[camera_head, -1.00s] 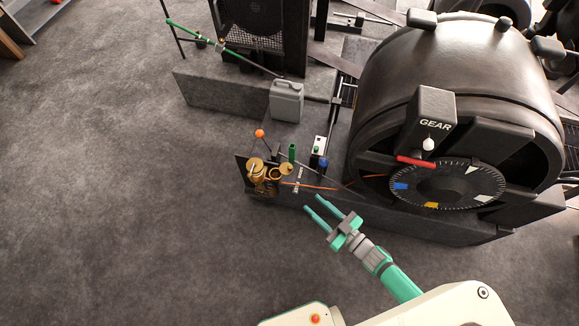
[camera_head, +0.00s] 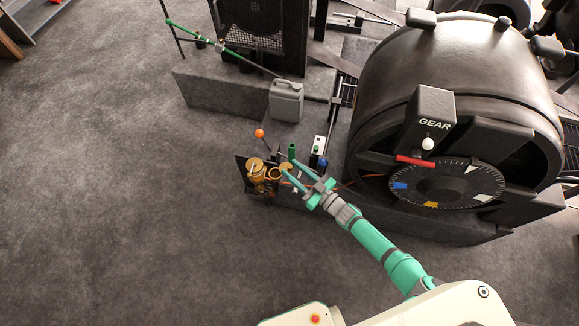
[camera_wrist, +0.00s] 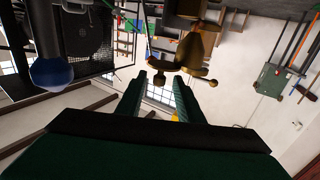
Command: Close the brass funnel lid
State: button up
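The brass funnel (camera_head: 273,175) stands among brass fittings at the left end of the low dark platform. A round brass piece at its right rim, which looks like the lid (camera_head: 286,167), is tilted up off the opening. Brass parts also show at the top of the wrist view (camera_wrist: 196,48), which appears upside down; I cannot tell there which is the lid. My gripper (camera_head: 289,170) is open, its two teal fingers apart with nothing between them. Its fingertips are beside the lid on its right; contact is unclear. The gripper also shows in the wrist view (camera_wrist: 158,92).
A blue knob (camera_head: 323,162) and a green post (camera_head: 292,151) stand close to my fingers. An orange-tipped lever (camera_head: 260,133) rises behind the funnel. The large black drum (camera_head: 450,75) and dial (camera_head: 447,186) are on the right. The floor (camera_head: 130,220) at left is clear.

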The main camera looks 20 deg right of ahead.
jog(key=shift+x, duration=1.2)
jog(key=shift+s+d, duration=0.1)
jog(key=shift+d, duration=0.1)
grip_shut()
jog(key=shift+a, duration=0.15)
